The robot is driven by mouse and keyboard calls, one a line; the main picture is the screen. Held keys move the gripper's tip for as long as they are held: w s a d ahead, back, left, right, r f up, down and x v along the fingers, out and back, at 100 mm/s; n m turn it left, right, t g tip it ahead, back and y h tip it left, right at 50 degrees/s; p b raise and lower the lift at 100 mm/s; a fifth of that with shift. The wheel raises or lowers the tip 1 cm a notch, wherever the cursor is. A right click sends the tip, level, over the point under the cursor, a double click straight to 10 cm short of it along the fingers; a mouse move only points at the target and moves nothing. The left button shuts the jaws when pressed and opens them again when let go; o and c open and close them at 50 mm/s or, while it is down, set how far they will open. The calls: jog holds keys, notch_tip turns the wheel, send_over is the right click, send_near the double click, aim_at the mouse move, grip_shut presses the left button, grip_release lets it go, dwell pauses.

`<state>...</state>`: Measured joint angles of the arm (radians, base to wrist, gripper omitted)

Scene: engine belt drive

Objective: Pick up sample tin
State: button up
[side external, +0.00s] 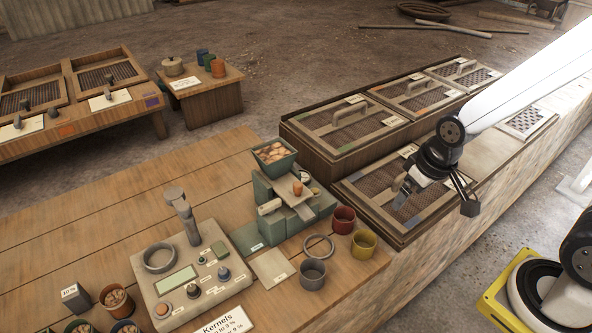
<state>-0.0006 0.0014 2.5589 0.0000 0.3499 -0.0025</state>
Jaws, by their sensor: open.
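My gripper (436,200) is open and empty, low over the near mesh-bottomed wooden frame. Several small tins are in view, and I cannot tell which is the sample tin. A grey tin (312,274), a red tin (343,220) and a yellow tin (363,244) stand upright on the plank table (120,215), to the left of my gripper and apart from it. More coloured tins (202,57) stand on a small table at the back.
A green machine (290,200) with a hopper of kernels (273,153) stands left of the tins. A grey panel (190,275) with an upright post is farther left. Lidded wooden boxes (375,120) line the bench behind my gripper. Cups of kernels (117,299) stand at the front left.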

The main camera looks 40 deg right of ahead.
jog(key=w+a+f+n+g, duration=0.1)
jog(key=w+a+f+n, duration=0.6)
jog(key=n, duration=0.2)
jog(key=n+g, duration=0.2)
jog(key=n, duration=0.7)
send_near(314, 274)
jog(key=shift+s+a, duration=0.55)
jog(key=shift+s, duration=0.15)
jog(key=shift+f, duration=1.25)
jog(key=shift+f, duration=2.55)
